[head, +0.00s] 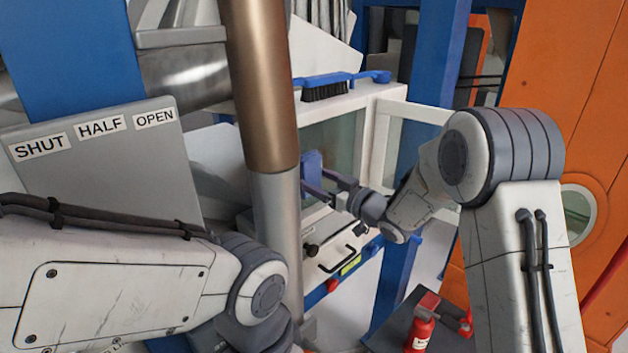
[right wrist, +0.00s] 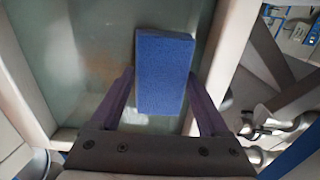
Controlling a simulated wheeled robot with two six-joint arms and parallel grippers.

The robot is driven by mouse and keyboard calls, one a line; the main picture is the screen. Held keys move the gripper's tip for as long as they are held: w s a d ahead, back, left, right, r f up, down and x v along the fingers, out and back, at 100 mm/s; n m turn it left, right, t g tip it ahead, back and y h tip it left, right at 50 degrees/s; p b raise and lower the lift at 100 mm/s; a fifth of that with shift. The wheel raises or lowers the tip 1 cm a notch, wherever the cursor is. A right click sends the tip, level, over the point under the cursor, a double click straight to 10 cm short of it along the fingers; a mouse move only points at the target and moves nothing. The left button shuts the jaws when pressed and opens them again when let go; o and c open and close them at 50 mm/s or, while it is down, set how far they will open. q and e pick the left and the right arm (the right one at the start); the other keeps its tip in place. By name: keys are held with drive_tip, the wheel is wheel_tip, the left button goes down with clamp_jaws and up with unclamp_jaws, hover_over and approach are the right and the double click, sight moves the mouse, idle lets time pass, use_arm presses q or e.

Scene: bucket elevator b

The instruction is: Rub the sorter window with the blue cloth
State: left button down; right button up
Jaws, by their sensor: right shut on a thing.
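The blue cloth (head: 311,162) is a folded, block-shaped pad. My right gripper (head: 322,190) is shut on it, and in the right wrist view the cloth (right wrist: 165,70) shows between the two fingers (right wrist: 163,105). The sorter window (head: 341,137) is a greenish pane in a white frame, partly behind the metal pipe. In the right wrist view the pane (right wrist: 92,60) lies behind the cloth, which is near its right frame bar. I cannot tell whether the cloth touches the glass. My left gripper is not in view; only my left arm shows.
A bronze and silver pipe (head: 262,90) stands left of the window. A blue brush (head: 325,86) lies on the cabinet top. A grey panel (head: 105,170) reads SHUT, HALF, OPEN.

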sight(333, 162)
drive_tip(key=shift+w+d+p, duration=0.4)
drive_tip(key=shift+w+d, duration=2.15)
drive_tip(key=shift+w, duration=0.05)
drive_tip(key=shift+w+d, duration=1.1)
drive_tip(key=shift+d, duration=0.05)
drive_tip(key=shift+a, duration=0.1)
drive_tip(key=shift+s+a, duration=0.2)
drive_tip(key=shift+a, duration=0.05)
drive_tip(key=s+a+b, duration=0.2)
drive_tip(key=s+a, duration=0.2)
drive_tip(key=s, duration=0.1)
drive_tip(key=shift+a, duration=0.25)
